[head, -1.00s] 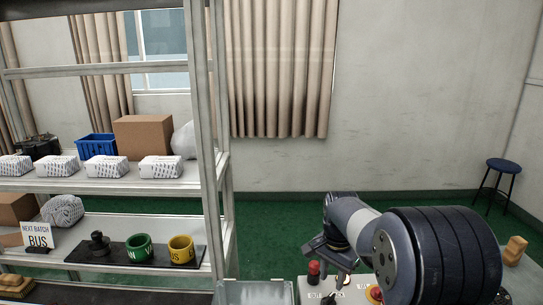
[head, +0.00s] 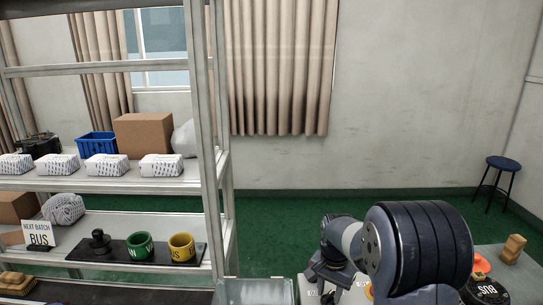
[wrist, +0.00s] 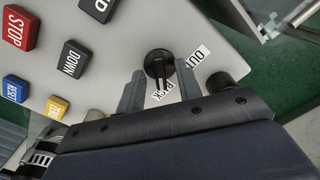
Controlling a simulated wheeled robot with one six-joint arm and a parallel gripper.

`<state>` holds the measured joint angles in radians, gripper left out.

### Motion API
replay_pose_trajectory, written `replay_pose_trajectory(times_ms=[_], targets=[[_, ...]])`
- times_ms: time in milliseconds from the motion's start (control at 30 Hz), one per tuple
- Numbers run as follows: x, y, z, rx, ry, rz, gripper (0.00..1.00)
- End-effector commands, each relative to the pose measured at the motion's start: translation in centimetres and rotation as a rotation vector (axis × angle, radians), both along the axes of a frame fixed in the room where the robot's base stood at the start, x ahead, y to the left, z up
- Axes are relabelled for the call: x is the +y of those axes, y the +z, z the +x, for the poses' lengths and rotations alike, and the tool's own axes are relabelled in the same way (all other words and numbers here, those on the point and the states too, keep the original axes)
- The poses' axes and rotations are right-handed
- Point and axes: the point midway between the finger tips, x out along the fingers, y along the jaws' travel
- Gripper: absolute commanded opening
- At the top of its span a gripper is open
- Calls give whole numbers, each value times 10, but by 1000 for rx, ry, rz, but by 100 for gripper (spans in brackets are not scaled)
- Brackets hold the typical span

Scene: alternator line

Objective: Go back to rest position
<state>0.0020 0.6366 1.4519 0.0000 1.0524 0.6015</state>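My gripper (head: 328,284) is low in the head view, over the grey control panel. In the wrist view my gripper (wrist: 160,72) shows its two grey fingers apart, with nothing held between them. A black round knob (wrist: 158,60) on the panel shows between and beyond the fingertips, beside a partly hidden white label. I cannot tell whether a finger touches it. My arm is bent, with its large dark joint filling the lower right of the head view.
The control panel (wrist: 110,65) bears a red STOP button (wrist: 19,28), a black DOWN button (wrist: 74,60) and other buttons. A metal shelf (head: 216,150) stands left. A grey bin (head: 255,291) is left of my gripper. A wooden block (head: 512,248) stands right.

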Motion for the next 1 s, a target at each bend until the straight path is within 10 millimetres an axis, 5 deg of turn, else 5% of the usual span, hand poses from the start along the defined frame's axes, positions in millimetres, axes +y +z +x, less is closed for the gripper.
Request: replay_pose_trajectory(times_ms=[1000], targets=[[0,0,0,1,716,0,34]])
